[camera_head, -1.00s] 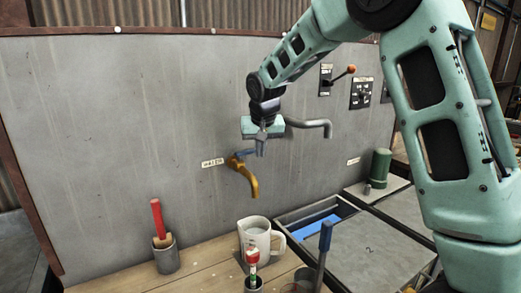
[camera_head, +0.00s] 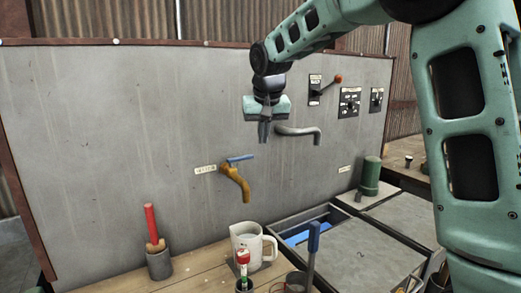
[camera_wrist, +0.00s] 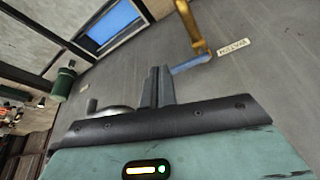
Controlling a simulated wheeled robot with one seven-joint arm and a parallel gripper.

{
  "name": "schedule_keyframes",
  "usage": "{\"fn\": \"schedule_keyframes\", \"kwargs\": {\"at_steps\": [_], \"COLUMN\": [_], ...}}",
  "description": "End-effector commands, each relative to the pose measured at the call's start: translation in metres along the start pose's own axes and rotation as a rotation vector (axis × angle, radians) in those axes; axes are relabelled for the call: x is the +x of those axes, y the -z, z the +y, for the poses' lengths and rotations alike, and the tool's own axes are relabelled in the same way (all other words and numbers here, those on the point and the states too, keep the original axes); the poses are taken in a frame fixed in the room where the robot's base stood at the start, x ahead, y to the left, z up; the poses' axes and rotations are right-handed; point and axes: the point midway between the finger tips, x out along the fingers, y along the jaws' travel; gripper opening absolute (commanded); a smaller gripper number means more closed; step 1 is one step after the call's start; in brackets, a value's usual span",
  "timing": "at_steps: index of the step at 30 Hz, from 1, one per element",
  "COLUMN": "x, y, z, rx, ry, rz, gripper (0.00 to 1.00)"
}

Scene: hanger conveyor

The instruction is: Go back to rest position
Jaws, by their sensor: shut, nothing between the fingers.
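My gripper (camera_head: 265,131) is shut and empty. In the head view it points down in front of the grey panel (camera_head: 90,120), above the yellow tap (camera_head: 234,182) with its blue lever (camera_head: 240,158). A gap shows between the fingertips and the lever. In the wrist view my closed fingers (camera_wrist: 162,86) show at the middle, with the yellow tap (camera_wrist: 192,25) and blue lever (camera_wrist: 190,65) beyond them.
A grey pipe spout (camera_head: 300,132) sticks out just right of my gripper. A red-handled tool (camera_head: 151,222) in a cup, a white jug (camera_head: 246,238) and a blue-handled tool (camera_head: 313,238) stand below. A green cylinder (camera_head: 370,175) and switches (camera_head: 349,102) are to the right.

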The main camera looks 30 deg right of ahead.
Motion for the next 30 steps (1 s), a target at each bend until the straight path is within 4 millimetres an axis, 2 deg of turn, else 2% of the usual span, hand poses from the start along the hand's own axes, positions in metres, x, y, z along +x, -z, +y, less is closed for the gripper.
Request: {"fn": "schedule_keyframes", "kwargs": {"at_steps": [4,10,14,17,20,21,23,24,26,27,30], "x": [-0.011,-0.014,-0.011,-0.008,-0.004,-0.004,-0.003,-0.003,-0.003,-0.003,-0.003], "y": [0.000,0.000,-0.016,-0.052,-0.110,-0.136,-0.177,-0.205,-0.248,-0.277,-0.343], "z": [0.001,0.002,-0.015,-0.047,-0.086,-0.100,-0.117,-0.125,-0.134,-0.138,-0.135], "rx": [0.001,0.001,-0.040,-0.132,-0.264,-0.322,-0.409,-0.469,-0.558,-0.617,-0.755], "ry": [0.001,0.001,0.020,0.060,0.112,0.132,0.160,0.177,0.199,0.213,0.235], "rz": [0.000,0.000,-0.018,-0.052,-0.103,-0.125,-0.156,-0.176,-0.206,-0.226,-0.270], "gripper": [0.00,0.00,0.00,0.00,0.00,0.00,0.00,0.00,0.00,0.00,0.00]}}
